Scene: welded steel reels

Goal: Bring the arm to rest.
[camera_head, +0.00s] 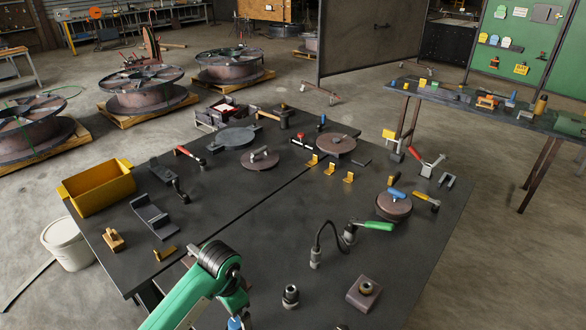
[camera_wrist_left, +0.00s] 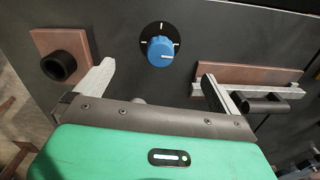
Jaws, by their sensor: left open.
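My left arm (camera_head: 205,285) comes in from the bottom edge of the head view, green with a black ribbed joint. Its gripper end is low in that view and mostly cut off by the frame. In the left wrist view my left gripper (camera_wrist_left: 155,78) is open, with its two pale fingers apart and nothing between their tips. A blue knob (camera_wrist_left: 160,51) on a black dial with white ticks lies beyond the fingers, apart from them. A bit of blue (camera_head: 235,323) also shows beside the arm in the head view. My right gripper is not in view.
A dark table (camera_head: 240,195) holds many tools and parts. A yellow bin (camera_head: 98,187) stands at its left. A green-handled tool (camera_head: 376,226) and a brown block (camera_head: 364,293) are right of my arm. In the wrist view, a brown plate (camera_wrist_left: 45,45) with a black ring is left of the knob.

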